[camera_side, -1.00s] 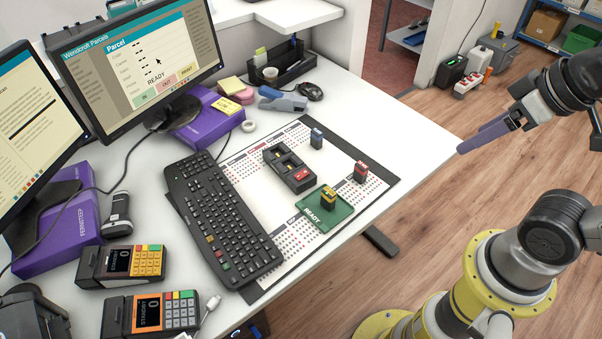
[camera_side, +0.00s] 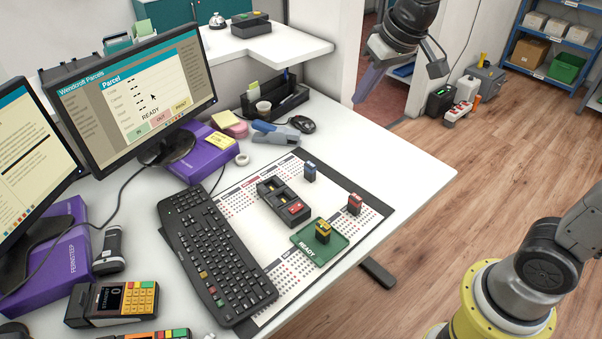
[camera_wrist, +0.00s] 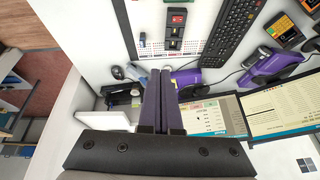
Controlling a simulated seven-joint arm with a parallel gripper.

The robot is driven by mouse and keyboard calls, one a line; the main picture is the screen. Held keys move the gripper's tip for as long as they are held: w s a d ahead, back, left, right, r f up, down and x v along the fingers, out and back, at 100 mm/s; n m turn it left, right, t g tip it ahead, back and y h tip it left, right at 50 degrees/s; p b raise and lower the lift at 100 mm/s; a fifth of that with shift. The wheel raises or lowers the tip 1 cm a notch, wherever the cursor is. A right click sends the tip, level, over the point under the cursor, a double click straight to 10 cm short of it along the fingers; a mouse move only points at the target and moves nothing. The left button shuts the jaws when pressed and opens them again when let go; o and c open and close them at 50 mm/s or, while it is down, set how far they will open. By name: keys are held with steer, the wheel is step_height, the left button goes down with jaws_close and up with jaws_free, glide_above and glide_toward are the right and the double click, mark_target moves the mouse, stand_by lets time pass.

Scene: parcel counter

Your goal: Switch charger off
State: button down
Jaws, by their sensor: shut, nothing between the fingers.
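A dark box with a green light (camera_side: 440,99) stands on the floor by the wall at the back. A white power strip with red switches (camera_side: 458,113) lies beside it; their on or off state is too small to read. My gripper (camera_side: 357,101), with purple fingers, is shut and empty, high at the back of the desk, left of these things and apart from them. In the wrist view its fingers (camera_wrist: 160,76) lie together, pointing over the desk.
A white container (camera_side: 467,89) stands behind the strip. The floor in front is clear.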

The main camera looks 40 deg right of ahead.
steer(key=w+a+f+g, duration=0.1)
steer(key=w+a+f, duration=0.1)
steer(key=w+f, duration=0.45)
steer(key=g, duration=0.4)
glide_above(301, 204)
step_height(301, 204, down, 19)
steer(key=shift+n, duration=0.4)
steer(key=shift+f, duration=3.3)
steer(key=shift+f, duration=0.65)
steer(key=shift+w+r, duration=0.15)
steer(key=shift+r, duration=2.05)
